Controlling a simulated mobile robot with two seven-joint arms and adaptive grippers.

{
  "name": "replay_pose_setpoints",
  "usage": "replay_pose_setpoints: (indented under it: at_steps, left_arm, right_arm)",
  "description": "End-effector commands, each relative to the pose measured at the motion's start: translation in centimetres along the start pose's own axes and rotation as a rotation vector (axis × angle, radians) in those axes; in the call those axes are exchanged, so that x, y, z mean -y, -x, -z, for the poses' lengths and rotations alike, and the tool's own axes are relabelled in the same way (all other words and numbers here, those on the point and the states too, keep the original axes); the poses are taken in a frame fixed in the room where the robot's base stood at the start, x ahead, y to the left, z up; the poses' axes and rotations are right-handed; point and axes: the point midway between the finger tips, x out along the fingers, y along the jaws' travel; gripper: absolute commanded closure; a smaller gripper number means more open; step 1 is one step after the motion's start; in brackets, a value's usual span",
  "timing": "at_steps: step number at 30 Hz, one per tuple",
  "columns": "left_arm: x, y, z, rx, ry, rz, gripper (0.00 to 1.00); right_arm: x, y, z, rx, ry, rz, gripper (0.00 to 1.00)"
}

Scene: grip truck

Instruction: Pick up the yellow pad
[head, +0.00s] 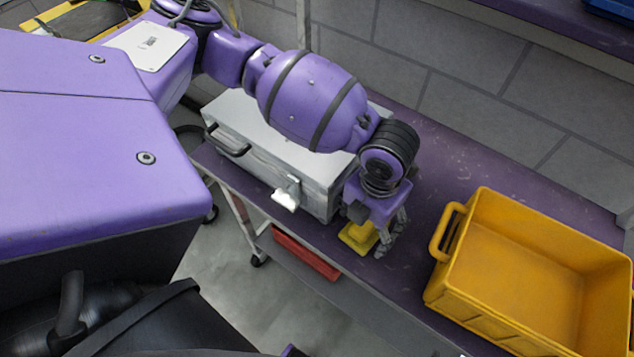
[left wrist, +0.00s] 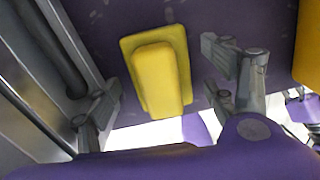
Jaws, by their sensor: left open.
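The yellow pad (head: 358,237) lies on the purple shelf top between the grey case and the yellow crate. In the left wrist view the yellow pad (left wrist: 158,72) shows as a flat base with a raised block, near the shelf's edge. My left gripper (head: 372,228) is directly above it, pointing down. In the left wrist view the left gripper (left wrist: 160,80) is open, with one finger on each side of the pad and visible gaps between. Part of the pad is hidden by the gripper in the head view. My right gripper is not in view.
A grey metal case (head: 285,160) stands close beside the left gripper. A yellow crate (head: 540,275), apparently empty, stands to the right on the purple shelf top (head: 440,165). A red item (head: 305,252) lies on a lower level. A wall runs behind.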

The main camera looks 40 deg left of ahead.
Motion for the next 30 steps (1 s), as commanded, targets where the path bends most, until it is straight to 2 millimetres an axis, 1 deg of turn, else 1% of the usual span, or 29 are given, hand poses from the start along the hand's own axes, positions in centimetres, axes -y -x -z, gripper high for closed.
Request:
replay_pose_setpoints:
  at_steps: [4, 15, 23, 26, 30]
  left_arm:
    - [0.0, -0.2, 0.2, -0.005, 0.001, 0.001, 0.25]
    - [0.0, 0.0, 0.0, -0.001, 0.001, 0.0, 0.73]
    - [0.0, 0.2, 0.0, 0.001, 0.0, 0.0, 0.73]
    - [0.1, 0.7, 0.1, 0.003, 0.0, 0.0, 0.73]
    - [0.5, 2.3, 0.5, 0.009, 0.003, 0.001, 0.73]
  right_arm:
    - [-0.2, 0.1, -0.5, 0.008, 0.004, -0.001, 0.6]
    - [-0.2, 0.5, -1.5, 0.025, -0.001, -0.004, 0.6]
    - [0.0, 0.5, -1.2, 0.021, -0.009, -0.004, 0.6]
    - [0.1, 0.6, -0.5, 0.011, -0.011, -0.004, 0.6]
    - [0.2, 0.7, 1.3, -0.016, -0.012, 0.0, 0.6]
